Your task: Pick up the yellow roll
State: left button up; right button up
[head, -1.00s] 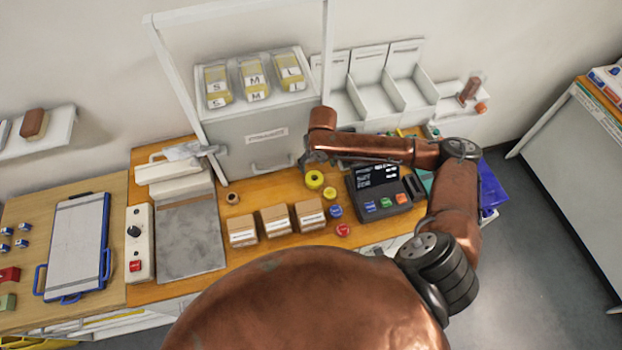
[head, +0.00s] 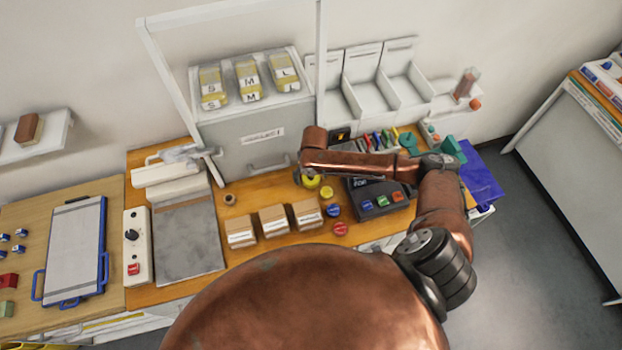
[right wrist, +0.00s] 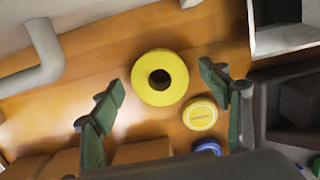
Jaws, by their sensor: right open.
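The yellow roll (right wrist: 158,77) lies flat on the wooden counter, with its dark centre hole facing up. In the head view the yellow roll (head: 312,182) is partly hidden by my right gripper (head: 301,178). In the right wrist view the two green fingers of my right gripper (right wrist: 162,84) are spread apart, with the roll showing between and slightly beyond them. The gripper is open and empty. Its exact height above the roll is hard to tell. My left gripper is not in view.
A yellow disc (right wrist: 200,113) and a blue disc (right wrist: 207,147) lie close to the roll. A black device (head: 376,198) stands to its right. Cardboard boxes (head: 273,220) stand in front left. A grey cabinet with a handle (head: 245,147) is behind.

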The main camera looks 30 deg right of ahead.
jog(key=shift+c, duration=0.5)
jog(key=c, duration=1.2)
jog(key=shift+r, duration=0.1)
